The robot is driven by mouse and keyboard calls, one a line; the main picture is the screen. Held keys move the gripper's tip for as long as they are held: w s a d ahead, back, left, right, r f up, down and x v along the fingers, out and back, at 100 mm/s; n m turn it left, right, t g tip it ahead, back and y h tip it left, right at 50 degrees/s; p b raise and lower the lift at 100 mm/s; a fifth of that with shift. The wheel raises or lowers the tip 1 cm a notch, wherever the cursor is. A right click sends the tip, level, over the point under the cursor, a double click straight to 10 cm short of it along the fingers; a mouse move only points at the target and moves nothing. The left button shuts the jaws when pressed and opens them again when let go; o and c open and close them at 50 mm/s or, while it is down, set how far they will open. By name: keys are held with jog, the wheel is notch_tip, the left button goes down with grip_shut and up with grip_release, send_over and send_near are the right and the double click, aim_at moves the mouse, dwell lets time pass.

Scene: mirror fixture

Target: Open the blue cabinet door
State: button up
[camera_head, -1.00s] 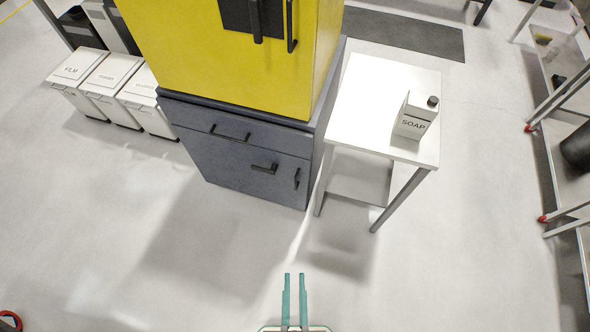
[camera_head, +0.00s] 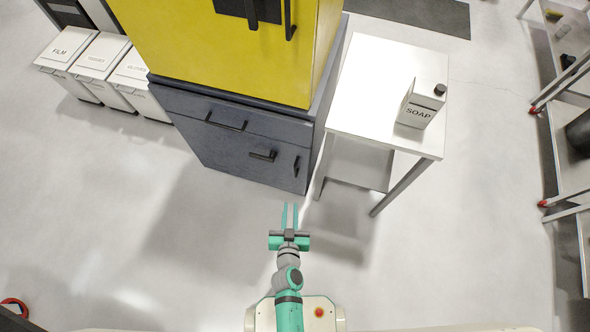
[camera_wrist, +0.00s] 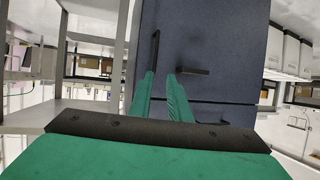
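The dark blue-grey cabinet (camera_head: 220,150) stands below a yellow upper cabinet, with its door shut. A drawer front with a horizontal handle (camera_head: 226,124) is on top. Below it, the door front has a short horizontal handle (camera_head: 263,156) and a vertical handle (camera_head: 297,166) near its right edge. My gripper (camera_head: 289,207) is in front of the door's lower right part, its green fingers apart and empty. In the wrist view, which looks upside down, the fingers (camera_wrist: 160,74) point at the blue front (camera_wrist: 225,40), near the vertical handle (camera_wrist: 155,49) and the short handle (camera_wrist: 193,71).
A white table (camera_head: 365,85) with a soap container (camera_head: 421,103) stands close to the cabinet's right side. White bins (camera_head: 95,55) stand at the left. Metal shelving (camera_head: 570,90) is at the far right. The floor in front of the cabinet is clear.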

jog(key=h, duration=0.1)
send_near(295, 171)
jog(key=shift+m, duration=0.3)
jog(key=x, duration=1)
jog(key=shift+w, duration=0.25)
grip_shut()
